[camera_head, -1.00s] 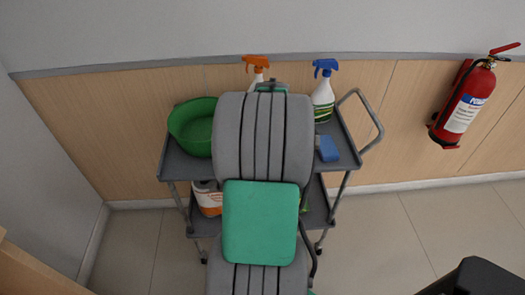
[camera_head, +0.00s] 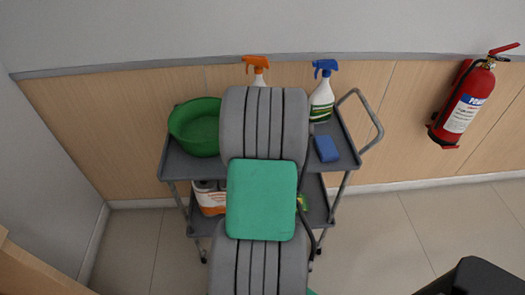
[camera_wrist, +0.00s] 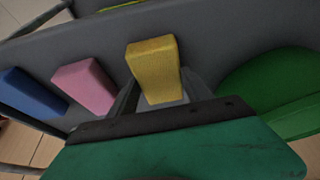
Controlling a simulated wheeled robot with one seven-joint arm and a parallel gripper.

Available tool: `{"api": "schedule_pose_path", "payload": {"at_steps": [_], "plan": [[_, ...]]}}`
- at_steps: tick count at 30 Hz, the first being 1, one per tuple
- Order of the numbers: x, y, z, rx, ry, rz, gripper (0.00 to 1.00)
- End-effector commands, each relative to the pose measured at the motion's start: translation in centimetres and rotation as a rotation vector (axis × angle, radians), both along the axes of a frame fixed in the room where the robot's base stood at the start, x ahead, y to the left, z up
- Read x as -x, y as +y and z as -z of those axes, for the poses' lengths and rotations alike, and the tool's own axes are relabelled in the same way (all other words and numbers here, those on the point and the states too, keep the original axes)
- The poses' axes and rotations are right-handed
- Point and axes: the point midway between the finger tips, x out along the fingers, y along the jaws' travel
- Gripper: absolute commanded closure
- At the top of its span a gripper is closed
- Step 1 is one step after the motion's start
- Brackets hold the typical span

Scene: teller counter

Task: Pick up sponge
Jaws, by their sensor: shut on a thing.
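In the wrist view, a yellow sponge (camera_wrist: 153,62) stands out between the two fingers of my gripper (camera_wrist: 160,92), which is shut on it. A pink sponge (camera_wrist: 86,86) lies to its left on the grey cart top, apart from the fingers. A blue sponge (camera_wrist: 32,94) lies further left. The blue sponge also shows in the head view (camera_head: 327,148), right of my arm. My arm hides my gripper, the yellow sponge and the pink sponge in the head view. I cannot tell whether the yellow sponge touches the cart top.
The cart (camera_head: 345,160) stands against the wall. A green basin (camera_head: 196,126) sits at its left, a spray bottle with a blue head (camera_head: 322,98) at its back right. An orange-headed sprayer (camera_head: 255,64) is partly hidden behind my arm. A fire extinguisher (camera_head: 464,103) hangs at right.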

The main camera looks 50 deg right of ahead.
Motion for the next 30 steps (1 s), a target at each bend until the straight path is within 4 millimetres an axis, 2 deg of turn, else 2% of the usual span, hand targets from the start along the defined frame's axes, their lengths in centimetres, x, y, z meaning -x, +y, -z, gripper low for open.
{"api": "schedule_pose_path", "payload": {"at_steps": [1,8,15,19,24,26,30], "plan": [[0.0,0.0,0.0,0.000,0.000,0.000,0.62],[0.0,0.0,0.0,0.000,0.000,0.000,0.81],[0.0,0.0,-0.1,0.001,-0.001,0.000,0.81],[0.0,-0.1,-0.9,0.001,-0.001,0.000,0.81],[0.2,0.0,-3.7,0.004,-0.003,0.000,0.81],[1.2,0.7,-5.0,0.006,-0.004,0.002,0.81],[4.2,2.6,-9.2,0.008,-0.004,0.004,0.81]]}}
